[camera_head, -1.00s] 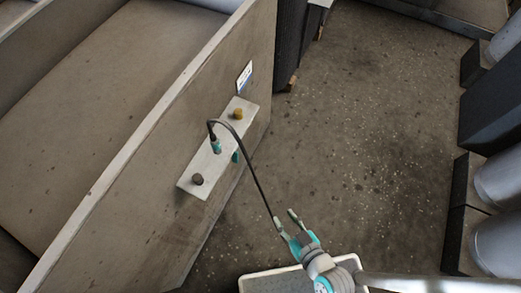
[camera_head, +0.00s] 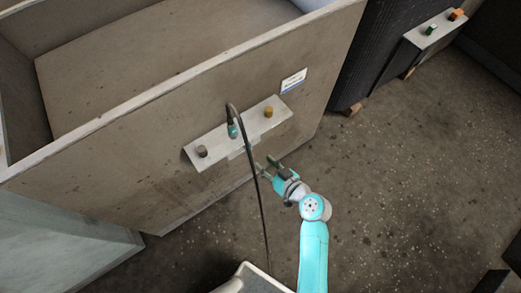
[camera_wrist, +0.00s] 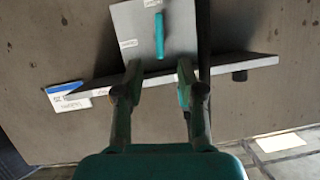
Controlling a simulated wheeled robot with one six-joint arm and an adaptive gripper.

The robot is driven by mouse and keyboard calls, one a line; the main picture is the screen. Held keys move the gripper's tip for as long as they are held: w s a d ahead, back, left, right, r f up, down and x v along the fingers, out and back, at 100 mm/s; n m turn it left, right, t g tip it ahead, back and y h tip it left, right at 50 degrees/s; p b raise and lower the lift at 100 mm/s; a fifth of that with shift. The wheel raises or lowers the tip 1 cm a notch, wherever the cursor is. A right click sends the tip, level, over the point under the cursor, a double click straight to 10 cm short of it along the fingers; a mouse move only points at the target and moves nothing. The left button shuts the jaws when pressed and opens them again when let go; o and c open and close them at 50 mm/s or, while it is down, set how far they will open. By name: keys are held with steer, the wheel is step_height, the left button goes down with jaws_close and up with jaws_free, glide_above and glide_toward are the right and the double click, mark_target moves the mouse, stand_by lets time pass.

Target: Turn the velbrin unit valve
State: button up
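A teal bar handle (camera_wrist: 160,36) stands on a grey plate (camera_wrist: 140,18) with small white labels in the wrist view; I take it for the valve. It points along the picture's vertical. The plate adjoins a light metal shelf (camera_head: 215,150) on the side of a large brown housing (camera_head: 150,130). In the head view the handle is hidden below the shelf. My gripper (camera_head: 267,164) is just below and in front of the shelf. In the wrist view my gripper (camera_wrist: 159,72) is open and empty, with the handle beyond the gap between its fingertips.
The shelf carries a dark knob (camera_head: 201,152), a yellow knob (camera_head: 268,112) and a teal connector (camera_head: 232,131). Its black cable (camera_head: 248,165) hangs close beside my gripper. A white sign (camera_head: 293,81) is on the housing. The floor at right (camera_head: 400,180) is clear.

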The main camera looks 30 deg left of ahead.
mark_target(250, 151)
steer(key=x, duration=1)
steer(key=shift+w+a+f, duration=0.1)
steer(key=shift+a, duration=0.2)
jaws_close()
